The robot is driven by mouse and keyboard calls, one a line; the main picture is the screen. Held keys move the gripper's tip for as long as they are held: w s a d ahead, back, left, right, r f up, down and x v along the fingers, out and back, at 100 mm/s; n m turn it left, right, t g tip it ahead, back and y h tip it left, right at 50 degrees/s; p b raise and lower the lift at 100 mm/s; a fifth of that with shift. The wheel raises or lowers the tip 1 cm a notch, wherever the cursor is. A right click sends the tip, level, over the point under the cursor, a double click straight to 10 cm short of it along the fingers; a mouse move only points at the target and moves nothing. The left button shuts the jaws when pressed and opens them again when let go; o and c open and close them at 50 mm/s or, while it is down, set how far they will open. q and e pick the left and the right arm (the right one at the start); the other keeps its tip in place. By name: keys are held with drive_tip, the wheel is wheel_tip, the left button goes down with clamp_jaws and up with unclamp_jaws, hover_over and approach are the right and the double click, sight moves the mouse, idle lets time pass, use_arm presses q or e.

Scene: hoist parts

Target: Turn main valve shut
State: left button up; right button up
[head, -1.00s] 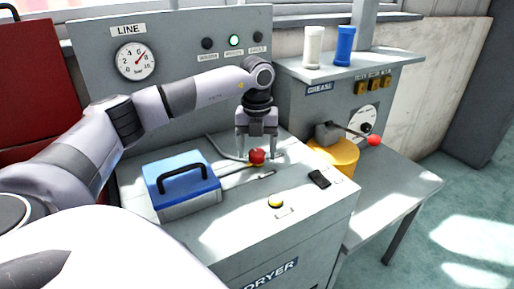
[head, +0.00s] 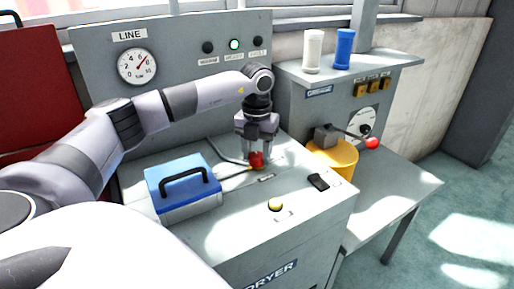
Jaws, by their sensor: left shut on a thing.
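The main valve appears to be the red knob (head: 257,159) on top of the grey dryer cabinet, at the end of a thin pipe. My left gripper (head: 257,163) points down over it, with its fingers on either side, shut on the red knob. The fingers hide part of the knob and the valve body below it. The round LINE gauge (head: 137,67) is on the back panel. My right gripper is not in view.
A blue-lidded box (head: 183,187) stands left of the knob. A black object (head: 318,182) and a yellow button (head: 275,204) are on the cabinet top to the right. A yellow cylinder (head: 335,158) and a red-tipped lever (head: 372,143) are further right.

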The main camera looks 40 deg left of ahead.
use_arm(q)
drive_tip(key=shift+r+m+p, duration=0.15)
drive_tip(key=shift+m+p, duration=0.2)
drive_tip(key=shift+m, duration=1.05)
drive_tip(key=m+p, duration=0.1)
drive_tip(key=m, duration=0.3)
drive_tip(key=shift+a, duration=0.1)
drive_tip(key=m+p, duration=0.1)
drive_tip(key=m, duration=0.3)
drive_tip(key=shift+m, duration=1.8)
drive_tip(key=o, duration=1.1)
drive_tip(key=shift+c, duration=0.2)
